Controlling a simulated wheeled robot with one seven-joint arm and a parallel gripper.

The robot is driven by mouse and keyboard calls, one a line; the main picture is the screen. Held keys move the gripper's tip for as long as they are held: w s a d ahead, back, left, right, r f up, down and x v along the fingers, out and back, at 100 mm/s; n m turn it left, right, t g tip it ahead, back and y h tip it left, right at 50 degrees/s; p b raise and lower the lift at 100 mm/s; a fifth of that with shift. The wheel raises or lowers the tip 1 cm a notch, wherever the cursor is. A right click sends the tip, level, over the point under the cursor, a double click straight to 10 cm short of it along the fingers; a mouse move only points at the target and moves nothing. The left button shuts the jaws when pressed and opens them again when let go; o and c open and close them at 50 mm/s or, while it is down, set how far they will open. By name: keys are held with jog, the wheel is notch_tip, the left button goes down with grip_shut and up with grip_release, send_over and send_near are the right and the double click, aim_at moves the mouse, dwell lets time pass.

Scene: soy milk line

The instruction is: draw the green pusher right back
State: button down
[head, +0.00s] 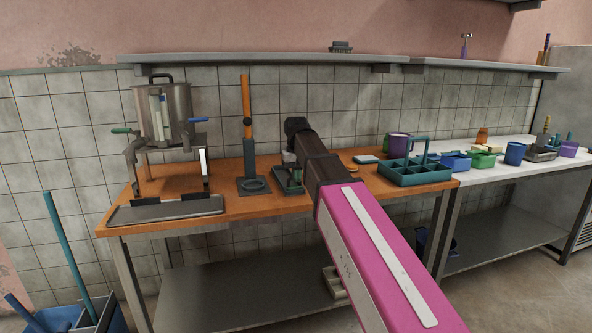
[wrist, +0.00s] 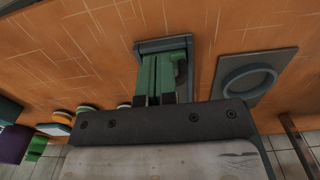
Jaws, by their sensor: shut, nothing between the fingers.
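A dark tray-like fixture (head: 288,186) stands on the orange-brown table (head: 225,207), just left of my arm. Green parts, which look like the green pusher (head: 297,176), sit in it. In the wrist view the green pusher (wrist: 148,72) shows as upright green pieces inside the fixture's dark frame (wrist: 162,45). My gripper (wrist: 155,99) is shut and empty, close over the near end of the green parts. I cannot tell whether it touches them. In the head view my arm hides most of the gripper and part of the fixture.
Left of the fixture stands a post with an orange handle (head: 246,95) on a square base with a ring (wrist: 248,84). Further left is a metal pot (head: 177,115) on a stand. A teal compartment tray (head: 412,177) and cups are to the right.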

jog(key=shift+s+d+r, duration=0.15)
jog(key=shift+s+r, duration=0.4)
jog(key=shift+r, duration=0.25)
notch_tip(320, 180, up, 6)
jog(key=shift+w+r, duration=0.15)
jog(key=shift+r, duration=0.05)
